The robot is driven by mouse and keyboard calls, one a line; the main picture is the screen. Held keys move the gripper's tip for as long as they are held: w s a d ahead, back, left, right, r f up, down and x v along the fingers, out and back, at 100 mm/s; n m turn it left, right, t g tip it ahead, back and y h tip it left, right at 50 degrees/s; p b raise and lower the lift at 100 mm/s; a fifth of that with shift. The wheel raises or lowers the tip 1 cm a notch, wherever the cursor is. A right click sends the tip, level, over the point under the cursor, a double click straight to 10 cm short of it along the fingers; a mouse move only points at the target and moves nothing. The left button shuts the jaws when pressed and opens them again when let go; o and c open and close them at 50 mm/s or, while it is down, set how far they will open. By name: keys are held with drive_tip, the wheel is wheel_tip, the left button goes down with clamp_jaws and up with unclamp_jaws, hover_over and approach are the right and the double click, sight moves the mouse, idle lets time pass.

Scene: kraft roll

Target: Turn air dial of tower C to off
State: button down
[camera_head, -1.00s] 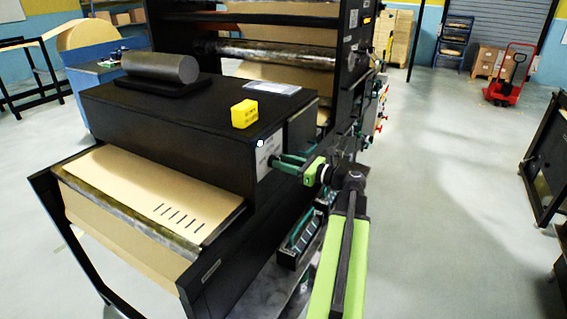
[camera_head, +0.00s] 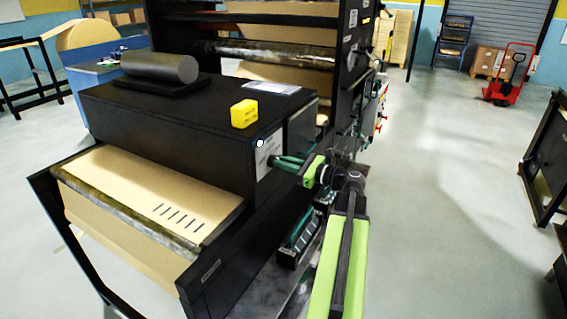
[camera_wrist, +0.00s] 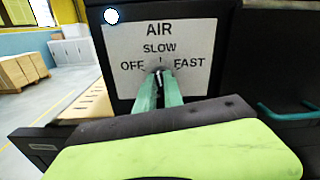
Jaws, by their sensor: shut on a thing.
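The air dial (camera_wrist: 158,73) is on a white plate (camera_wrist: 125,42) marked AIR, with OFF at left, SLOW at top and FAST at right. My gripper (camera_wrist: 159,88) has its green fingers shut on the dial, seen from the front. The fingers hide most of the dial, and its small tip points up, roughly below SLOW; its exact angle is hard to tell. In the head view my gripper (camera_head: 278,161) reaches the white plate (camera_head: 265,157) on the black machine's side. A white round lamp (camera_wrist: 111,16) sits at the plate's top left corner.
A yellow block (camera_head: 244,114) and a grey roller (camera_head: 160,67) lie on the black housing (camera_head: 200,120). A green-edged tray (camera_head: 298,245) is below my arm. Open floor (camera_head: 440,200) lies to the right, with a red pallet jack (camera_head: 500,88) at the back.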

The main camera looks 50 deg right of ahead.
drive_tip(key=shift+s+a+f+n, duration=0.1)
drive_tip(key=shift+n, duration=1.55)
drive_tip(key=shift+w+a+f+n, duration=0.1)
drive_tip(key=shift+a+n, duration=0.05)
drive_tip(key=shift+n, duration=1.45)
drive_tip(key=shift+s+a+f+n, duration=0.1)
drive_tip(key=shift+n, duration=1.55)
drive_tip(key=shift+b, duration=0.3)
drive_tip(key=c, duration=1.5)
unclamp_jaws()
drive_tip(key=shift+o, duration=0.2)
drive_tip(key=v, duration=1.7)
drive_tip(key=shift+s, duration=0.25)
drive_tip(key=shift+f, duration=0.1)
